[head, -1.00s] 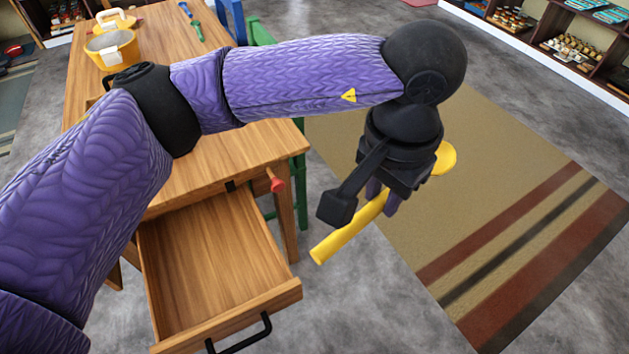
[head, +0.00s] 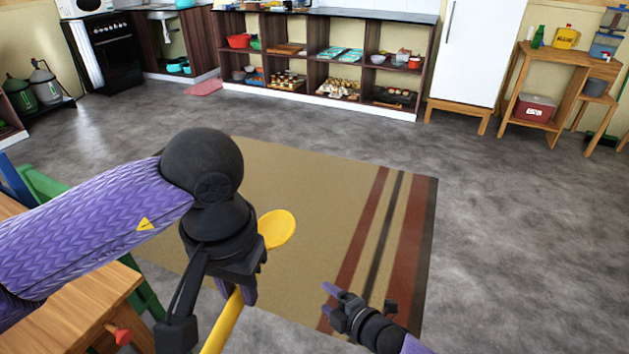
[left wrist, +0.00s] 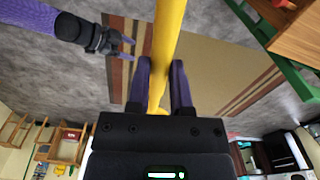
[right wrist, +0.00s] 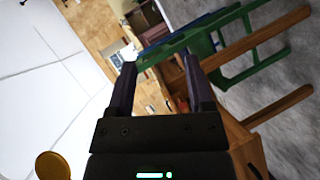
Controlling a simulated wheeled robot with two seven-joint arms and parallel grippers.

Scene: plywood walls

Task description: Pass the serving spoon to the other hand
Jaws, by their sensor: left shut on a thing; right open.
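The yellow serving spoon (head: 278,228) is in my left gripper (head: 248,296), which is shut on its handle. The round bowl shows on the far side of the gripper and the handle slants down to the bottom edge of the head view. In the left wrist view the spoon (left wrist: 168,40) runs between the purple fingers. My right gripper (head: 328,302) is open and empty, to the right of the spoon and apart from it. In the right wrist view its fingers (right wrist: 160,63) are spread with nothing between them; a dark yellow round, apparently the spoon's bowl (right wrist: 53,166), shows at lower left.
A wooden table (head: 80,310) with a green chair (head: 140,290) beside it stands at lower left. A striped rug (head: 310,190) lies under the grippers. Shelves (head: 320,60) and a white cabinet (head: 480,50) line the back. The floor at right is clear.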

